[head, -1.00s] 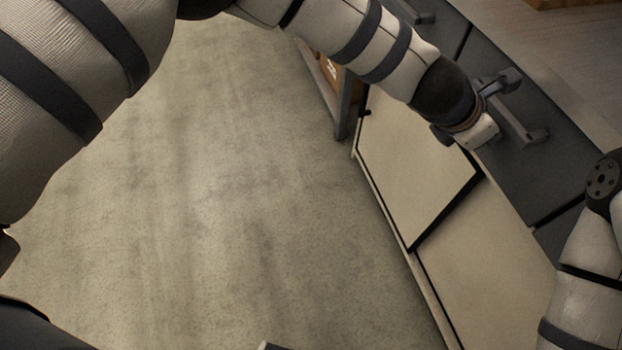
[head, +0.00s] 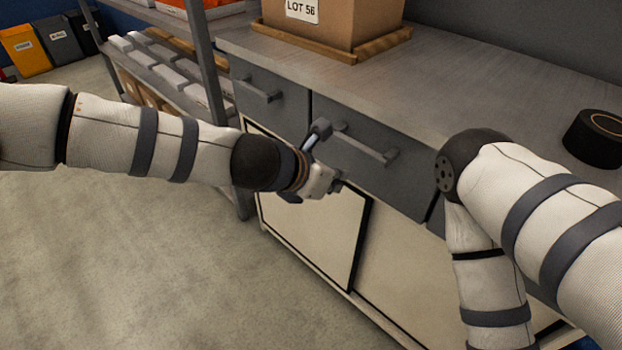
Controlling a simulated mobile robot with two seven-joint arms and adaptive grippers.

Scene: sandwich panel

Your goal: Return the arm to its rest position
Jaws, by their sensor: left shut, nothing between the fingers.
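My left arm comes in from the left edge, and its gripper (head: 325,160) is in front of the grey drawers. It is shut with nothing in it. Its fingers are near the left end of the bar handle (head: 366,146) on the right drawer (head: 400,185); I cannot tell whether they touch it. The drawers look closed. My right arm is folded at the right, in front of the bench; its gripper is outside the picture.
A cream sliding panel (head: 310,222) with a black edge is below the drawers. A cardboard box (head: 330,20) and a black roll (head: 594,138) rest on the benchtop (head: 480,90). A shelf post (head: 207,70) and white boxes are behind my left arm. The floor (head: 110,270) is clear.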

